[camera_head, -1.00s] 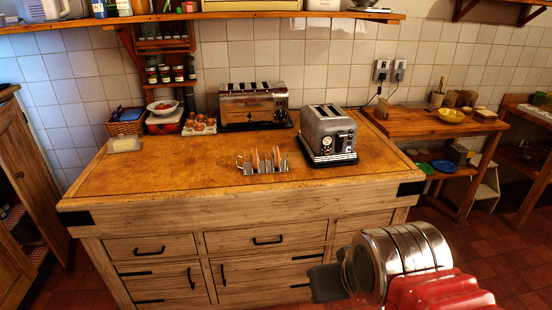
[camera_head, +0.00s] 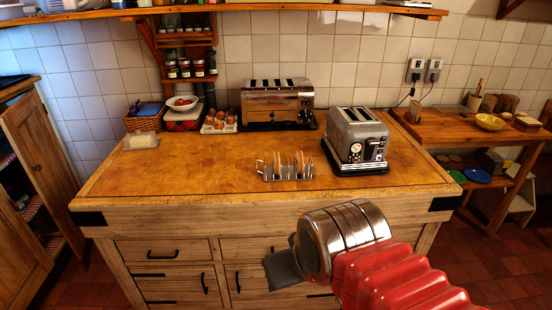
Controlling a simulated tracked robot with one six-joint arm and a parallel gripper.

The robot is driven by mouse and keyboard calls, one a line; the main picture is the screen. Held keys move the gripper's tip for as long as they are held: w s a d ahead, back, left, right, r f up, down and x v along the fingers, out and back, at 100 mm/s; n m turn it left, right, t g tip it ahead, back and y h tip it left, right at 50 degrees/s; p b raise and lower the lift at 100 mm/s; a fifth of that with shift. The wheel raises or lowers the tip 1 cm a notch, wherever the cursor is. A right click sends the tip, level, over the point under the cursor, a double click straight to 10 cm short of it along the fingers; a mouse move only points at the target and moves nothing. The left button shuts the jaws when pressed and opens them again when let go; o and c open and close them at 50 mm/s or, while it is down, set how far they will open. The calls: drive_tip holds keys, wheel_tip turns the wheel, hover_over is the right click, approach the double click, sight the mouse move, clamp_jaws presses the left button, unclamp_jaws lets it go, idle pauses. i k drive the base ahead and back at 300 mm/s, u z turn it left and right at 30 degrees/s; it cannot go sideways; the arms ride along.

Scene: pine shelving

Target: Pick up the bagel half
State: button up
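I cannot make out a bagel half for certain in this view. Slices of toast or bread stand in a metal toast rack (camera_head: 284,170) near the front of the wooden island top (camera_head: 190,178). A small tan item (camera_head: 528,122), too small to identify, lies on the side table at the right. My gripper (camera_head: 282,269) is a dark grey shape at the end of my chrome and red arm, in front of the island's drawers. It is apart from the rack, and its finger opening cannot be made out.
A grey toaster (camera_head: 357,138) stands right of the rack, and a wider chrome toaster (camera_head: 277,102) behind it. An egg tray (camera_head: 218,124), basket (camera_head: 145,119) and butter dish (camera_head: 141,142) line the back left. The island's left-middle top is clear. A yellow bowl (camera_head: 489,122) is on the side table.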

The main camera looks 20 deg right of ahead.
sight(299, 156)
drive_tip(key=u, duration=0.3)
drive_tip(key=i, duration=1.25)
drive_tip(key=z, duration=0.3)
